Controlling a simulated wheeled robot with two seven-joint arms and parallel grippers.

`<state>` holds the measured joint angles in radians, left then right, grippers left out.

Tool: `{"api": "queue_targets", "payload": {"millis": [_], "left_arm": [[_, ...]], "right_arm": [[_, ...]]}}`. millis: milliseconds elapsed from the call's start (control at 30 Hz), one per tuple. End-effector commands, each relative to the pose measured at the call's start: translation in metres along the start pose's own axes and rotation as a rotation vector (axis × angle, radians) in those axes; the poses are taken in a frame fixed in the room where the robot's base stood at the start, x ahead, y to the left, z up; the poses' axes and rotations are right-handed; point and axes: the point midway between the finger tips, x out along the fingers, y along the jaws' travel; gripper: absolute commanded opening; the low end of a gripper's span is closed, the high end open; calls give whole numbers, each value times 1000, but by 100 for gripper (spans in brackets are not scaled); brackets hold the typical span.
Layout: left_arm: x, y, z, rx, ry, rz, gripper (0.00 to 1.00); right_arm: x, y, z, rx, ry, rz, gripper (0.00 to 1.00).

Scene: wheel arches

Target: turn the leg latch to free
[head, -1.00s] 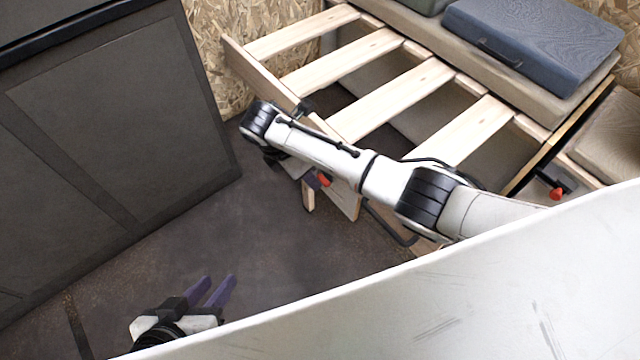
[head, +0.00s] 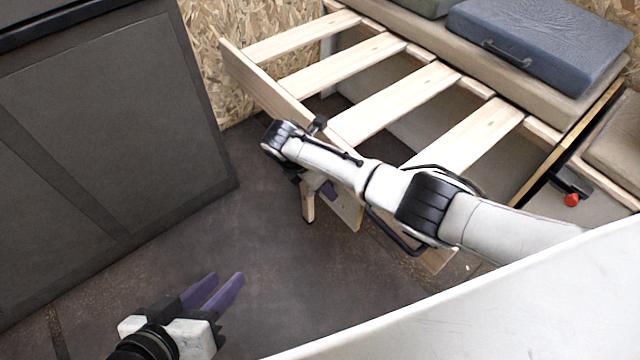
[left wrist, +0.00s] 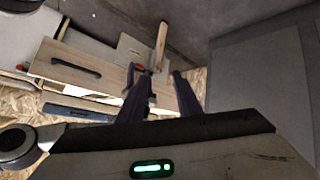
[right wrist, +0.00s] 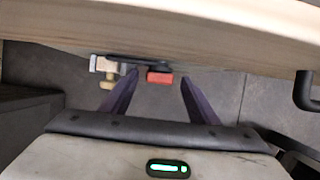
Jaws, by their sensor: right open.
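The leg latch shows in the right wrist view as a dark lever with a red tab (right wrist: 160,78) under the wooden bed rail (right wrist: 200,35). My right gripper (right wrist: 160,75) is open, with its purple fingertips on either side of the red tab; I cannot tell whether they touch it. In the head view my right arm covers most of this gripper, and one purple finger (head: 329,190) shows near the wooden leg (head: 308,203). My left gripper (head: 222,289) is open and empty above the floor, apart from the bed.
The slatted bed frame (head: 395,103) fills the upper middle. A dark cabinet (head: 100,130) stands at the left. A second red knob (head: 571,200) is at the right side. A white panel (head: 480,310) covers the lower right. The floor (head: 180,240) between cabinet and bed is clear.

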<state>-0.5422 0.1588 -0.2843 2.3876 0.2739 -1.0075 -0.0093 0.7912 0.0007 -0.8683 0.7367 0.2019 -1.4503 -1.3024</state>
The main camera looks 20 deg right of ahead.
Motion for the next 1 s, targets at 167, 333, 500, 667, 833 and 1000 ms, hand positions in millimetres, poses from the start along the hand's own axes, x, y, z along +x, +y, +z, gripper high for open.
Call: {"api": "queue_targets", "payload": {"millis": [167,333,500,667,833,1000], "left_arm": [[0,0,0,0,0,0,31],[0,0,0,0,0,-1,31],[0,0,0,0,-1,-1,31],[-3,0,-3,4,-3,-6,31],[-2,-10,9,19,-73,-46,31],[-13,-22,18,13,-101,-107,31]], "right_arm": [[0,0,0,0,0,0,50],[0,0,0,0,0,0,21],[0,0,0,1,0,0,0],[-2,-1,0,4,0,9,0],[-5,-4,2,23,2,56,0],[-7,-9,2,63,2,152,0]]}}
